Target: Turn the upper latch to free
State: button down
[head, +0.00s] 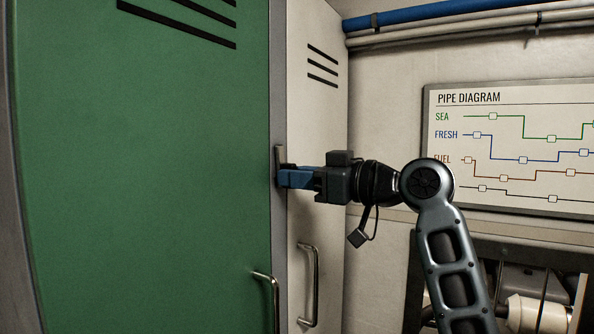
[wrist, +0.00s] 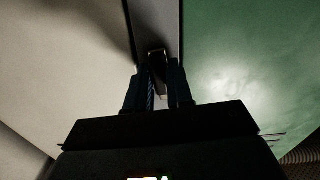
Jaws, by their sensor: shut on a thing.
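The upper latch (head: 279,154) is a narrow grey metal piece on the grey post between the green door and the pale panel. Its visible part stands upright, and its lower part is hidden behind my fingers. My gripper (head: 284,178), with blue fingers, reaches it from the right and is shut on it. In the wrist view the latch (wrist: 157,56) shows between the two fingertips of my gripper (wrist: 159,78). How far the latch is turned is hard to tell.
The green door (head: 140,170) fills the left, with a bar handle (head: 273,300) low at its edge. The pale panel (head: 320,130) has another handle (head: 312,285) below my gripper. A pipe diagram board (head: 510,145) hangs at the right, with pipes (head: 450,20) above.

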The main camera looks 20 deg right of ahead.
jog(key=shift+f+m, duration=0.1)
jog(key=shift+m, duration=0.5)
jog(key=c, duration=1.1)
grip_release()
jog(key=shift+b+v, duration=0.7)
jog(key=shift+v, duration=3.2)
